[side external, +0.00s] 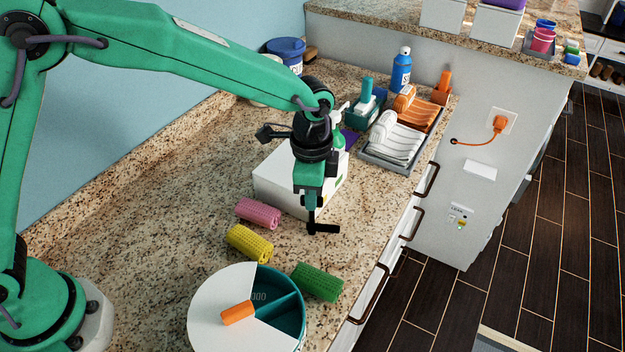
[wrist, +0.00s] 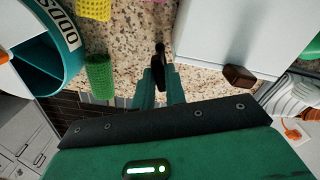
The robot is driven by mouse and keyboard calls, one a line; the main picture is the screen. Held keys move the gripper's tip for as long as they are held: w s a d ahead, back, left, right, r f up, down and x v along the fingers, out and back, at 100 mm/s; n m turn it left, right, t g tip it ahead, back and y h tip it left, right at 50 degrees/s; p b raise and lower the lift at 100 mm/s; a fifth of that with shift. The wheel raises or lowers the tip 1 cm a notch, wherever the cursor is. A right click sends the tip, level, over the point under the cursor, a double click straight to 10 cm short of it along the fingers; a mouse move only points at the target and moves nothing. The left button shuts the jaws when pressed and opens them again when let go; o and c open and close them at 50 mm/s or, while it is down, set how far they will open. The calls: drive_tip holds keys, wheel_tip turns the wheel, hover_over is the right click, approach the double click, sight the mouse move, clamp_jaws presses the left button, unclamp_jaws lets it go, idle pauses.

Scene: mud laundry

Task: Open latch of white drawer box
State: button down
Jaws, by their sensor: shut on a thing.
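The white drawer box (side external: 279,182) stands on the counter behind my gripper in the side view. In the wrist view the white box (wrist: 215,35) is at the upper right, with a brown block-like piece (wrist: 238,76) on its near side; I cannot tell if this is the latch. My gripper (side external: 310,205) points down in front of the box. Its teal fingers (wrist: 160,78) are shut on a small black piece (wrist: 159,53), which also shows as a dark bar (side external: 324,228) in the side view. The black piece is apart from the brown piece in the wrist view.
Pink (side external: 258,213), yellow (side external: 249,243) and green (side external: 317,282) rolls lie on the counter near a round divided container (side external: 213,312). A grey tray (side external: 372,163) of white rolls, a blue bottle (side external: 402,70) and a teal holder (side external: 366,105) stand behind. The counter's front edge is close.

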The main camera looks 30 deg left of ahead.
drive_tip(key=m, duration=0.4)
drive_tip(key=shift+r+m, duration=0.1)
drive_tip(key=shift+m, duration=0.3)
drive_tip(key=c, duration=1.4)
unclamp_jaws()
drive_tip(key=shift+c, duration=0.2)
wheel_tip(320, 180, up, 7)
drive_tip(key=shift+r, duration=0.4)
